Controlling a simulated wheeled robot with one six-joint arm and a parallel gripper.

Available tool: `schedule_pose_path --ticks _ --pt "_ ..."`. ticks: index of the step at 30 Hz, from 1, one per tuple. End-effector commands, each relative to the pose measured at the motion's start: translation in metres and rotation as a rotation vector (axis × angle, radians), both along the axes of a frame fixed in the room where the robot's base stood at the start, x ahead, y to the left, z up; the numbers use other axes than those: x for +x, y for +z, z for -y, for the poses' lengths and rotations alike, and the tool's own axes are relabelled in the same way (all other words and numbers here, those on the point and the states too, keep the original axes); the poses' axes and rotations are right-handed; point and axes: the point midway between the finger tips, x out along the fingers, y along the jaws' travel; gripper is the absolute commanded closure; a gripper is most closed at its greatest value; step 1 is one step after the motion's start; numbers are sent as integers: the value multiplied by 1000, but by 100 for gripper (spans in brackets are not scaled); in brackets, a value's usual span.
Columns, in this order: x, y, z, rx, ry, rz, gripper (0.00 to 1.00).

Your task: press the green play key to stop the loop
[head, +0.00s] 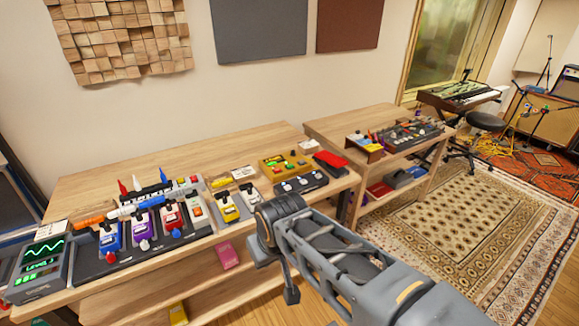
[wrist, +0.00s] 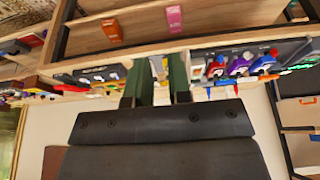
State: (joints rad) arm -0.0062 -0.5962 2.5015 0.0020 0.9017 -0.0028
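A yellow-olive box (head: 285,164) with small red and green parts on its top sits on the wooden bench, near the bench's right end. The play key cannot be told apart at this size. My gripper is mostly hidden behind my arm in the head view. In the wrist view, which is upside down, my gripper (wrist: 163,66) shows two dark green fingers standing apart with no object clearly held between them. The fingers point toward the bench front, and contact with any key is not visible.
A row of colored pedals (head: 142,230) and a device with a green wave screen (head: 40,265) fill the bench's left. Yellow pedals (head: 228,207) and a black pedal (head: 301,183) stand near its front. A second table (head: 340,126) stands right; a patterned rug (head: 490,225) covers the floor.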

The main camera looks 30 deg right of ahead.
Motion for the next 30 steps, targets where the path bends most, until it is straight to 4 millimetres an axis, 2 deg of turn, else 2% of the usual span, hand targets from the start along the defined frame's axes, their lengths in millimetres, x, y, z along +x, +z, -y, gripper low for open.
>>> schedule_pose_path --ticks 1,6,30 --pt "0 0 0 0 0 0 86" --pt "0 0 0 0 0 0 100" --pt "0 0 0 0 0 0 100"
